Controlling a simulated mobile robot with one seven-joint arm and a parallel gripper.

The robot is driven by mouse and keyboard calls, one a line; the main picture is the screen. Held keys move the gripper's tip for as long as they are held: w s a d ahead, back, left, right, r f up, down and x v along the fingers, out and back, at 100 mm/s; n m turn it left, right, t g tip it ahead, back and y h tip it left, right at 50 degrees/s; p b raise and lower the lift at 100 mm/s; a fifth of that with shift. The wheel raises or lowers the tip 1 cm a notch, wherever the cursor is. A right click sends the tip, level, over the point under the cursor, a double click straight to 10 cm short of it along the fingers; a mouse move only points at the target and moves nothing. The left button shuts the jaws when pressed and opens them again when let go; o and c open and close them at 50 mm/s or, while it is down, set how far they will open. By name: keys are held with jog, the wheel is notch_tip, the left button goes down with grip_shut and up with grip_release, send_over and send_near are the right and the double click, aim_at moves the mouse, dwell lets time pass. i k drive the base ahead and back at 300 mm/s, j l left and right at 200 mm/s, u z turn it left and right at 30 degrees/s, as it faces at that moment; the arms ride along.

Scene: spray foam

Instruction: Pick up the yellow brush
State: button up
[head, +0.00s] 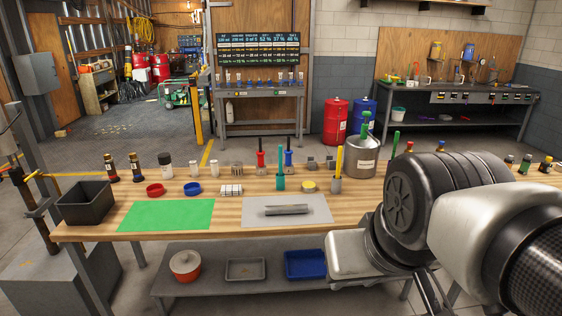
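The yellow brush (339,161) stands upright on the wooden workbench, right of centre. It has a tall yellow handle, and its lower end is a grey, cup-like part; I cannot tell if this is the brush's own head or a holder. My arm reaches in from the right, in front of the bench and to the right of the brush. Dark, narrow parts that look like my gripper (430,293) show at the bottom edge, below and to the right of the brush and well apart from it. They are mostly hidden by my arm, so the opening is unclear.
A metal pot (361,157) stands close behind the brush on the right. A teal upright tool (280,172) and a yellow disc (309,186) stand to its left. A grey mat (262,219) with a metal bar lies in front. A green mat (166,214) lies left.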

aim_at(338, 164)
jog(key=i+l+u, duration=0.25)
jog(key=i+l, duration=0.6)
jog(key=i+l+u, duration=0.3)
jog(key=i+l, duration=0.65)
